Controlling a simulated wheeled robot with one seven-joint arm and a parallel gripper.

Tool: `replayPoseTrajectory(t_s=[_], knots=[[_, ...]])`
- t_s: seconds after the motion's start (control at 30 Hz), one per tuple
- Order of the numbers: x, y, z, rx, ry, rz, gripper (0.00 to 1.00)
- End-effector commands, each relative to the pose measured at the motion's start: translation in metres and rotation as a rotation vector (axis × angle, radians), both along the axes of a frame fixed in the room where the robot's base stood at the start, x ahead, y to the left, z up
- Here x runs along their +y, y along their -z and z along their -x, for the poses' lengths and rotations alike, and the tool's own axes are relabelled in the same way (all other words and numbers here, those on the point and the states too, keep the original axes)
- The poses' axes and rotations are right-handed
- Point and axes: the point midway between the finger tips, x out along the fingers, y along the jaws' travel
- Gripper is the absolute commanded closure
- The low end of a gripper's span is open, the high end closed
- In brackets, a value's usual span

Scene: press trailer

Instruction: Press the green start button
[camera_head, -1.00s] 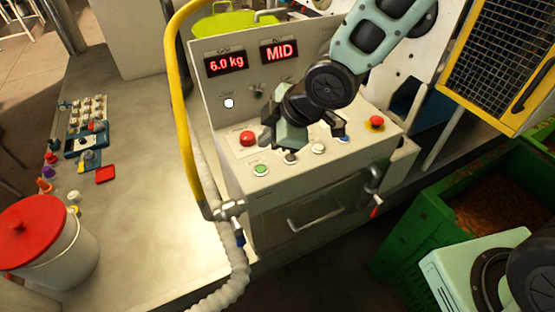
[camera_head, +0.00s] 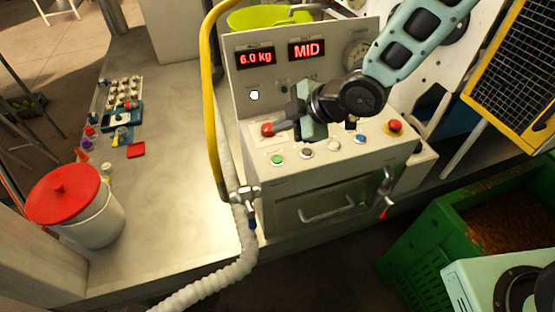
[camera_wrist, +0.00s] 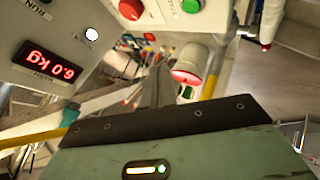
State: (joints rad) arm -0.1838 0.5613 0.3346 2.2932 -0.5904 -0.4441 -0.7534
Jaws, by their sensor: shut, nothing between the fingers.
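The green button (camera_head: 277,160) sits at the front left of the control box's sloping top (camera_head: 345,175). In the wrist view the green button (camera_wrist: 191,6) is at the top edge, partly cut off. My gripper (camera_head: 280,126) is shut and empty, its fingers pointing left over the panel. In the head view its tips overlap the area by the red button (camera_head: 266,129), behind the green one. In the wrist view the shut fingers (camera_wrist: 158,72) lie below both buttons in the picture, apart from the green one.
Displays read "6.0 kg" (camera_head: 255,57) and "MID" (camera_head: 306,49). A yellow hose (camera_head: 209,110) rises at the box's left. A red-lidded bucket (camera_head: 98,222) stands far left.

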Motion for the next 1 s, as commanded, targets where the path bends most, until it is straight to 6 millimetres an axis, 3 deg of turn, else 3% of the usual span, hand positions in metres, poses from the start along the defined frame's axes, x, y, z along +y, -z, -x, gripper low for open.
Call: replayPoseTrajectory(t_s=[0.5,1.0], knots=[[0.0,0.071,0.0,0.001,-0.001,0.0,1.0],[0.0,0.079,0.0,0.0,0.0,0.0,1.0]])
